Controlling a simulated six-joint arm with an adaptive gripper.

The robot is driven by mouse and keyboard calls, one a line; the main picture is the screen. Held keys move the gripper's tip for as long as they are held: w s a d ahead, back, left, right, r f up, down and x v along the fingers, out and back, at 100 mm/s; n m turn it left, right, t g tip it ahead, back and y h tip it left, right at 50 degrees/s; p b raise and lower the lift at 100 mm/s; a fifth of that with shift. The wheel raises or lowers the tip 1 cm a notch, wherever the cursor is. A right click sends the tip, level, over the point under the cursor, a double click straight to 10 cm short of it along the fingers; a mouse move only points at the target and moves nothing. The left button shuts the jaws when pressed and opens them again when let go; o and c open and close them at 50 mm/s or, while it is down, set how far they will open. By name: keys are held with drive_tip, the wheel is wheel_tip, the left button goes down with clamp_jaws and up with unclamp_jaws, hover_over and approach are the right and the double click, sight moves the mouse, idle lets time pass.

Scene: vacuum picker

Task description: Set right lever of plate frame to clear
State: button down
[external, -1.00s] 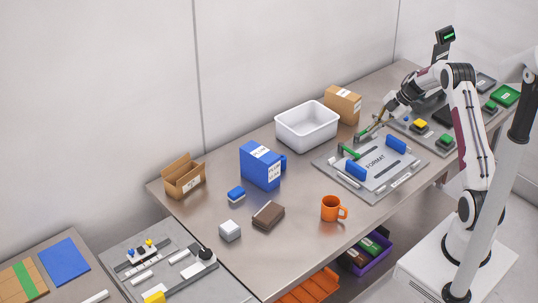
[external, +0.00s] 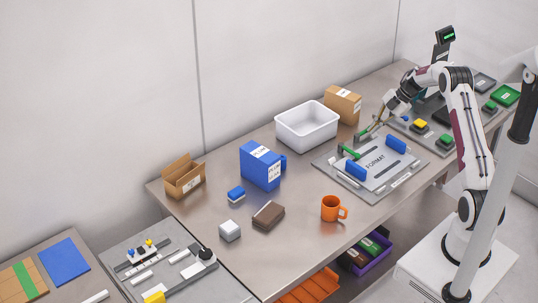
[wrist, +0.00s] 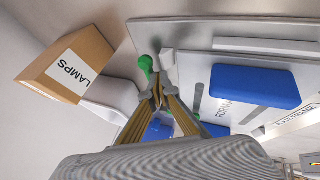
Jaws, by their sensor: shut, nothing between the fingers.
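The grey plate frame (external: 335,164), marked FORMAT, lies on the steel table with two blue blocks on it. Its left green lever (external: 350,152) stands at the far left edge. Its right green lever (external: 362,136) is at the far edge, just beside my gripper (external: 377,124). In the wrist view my gripper (wrist: 160,88) has its fingertips together, with nothing seen between them. A green lever knob (wrist: 147,64) shows just beyond the tips; I cannot tell which lever it is. The fingers partly hide more green and blue behind them. Contact with the right lever cannot be told.
A white bin (external: 307,128) and the LAMPS carton (external: 343,104) stand close on the far left side of the frame. A blue block (external: 396,144) sits near the right lever.

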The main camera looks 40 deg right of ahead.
drive_tip(key=shift+s, duration=0.15)
drive_tip(key=shift+s+r, duration=0.2)
drive_tip(key=shift+s, duration=0.7)
drive_tip(key=shift+s+r, duration=0.2)
drive_tip(key=shift+s, duration=0.65)
drive_tip(key=v, duration=1)
drive_tip(key=shift+s+a, duration=0.4)
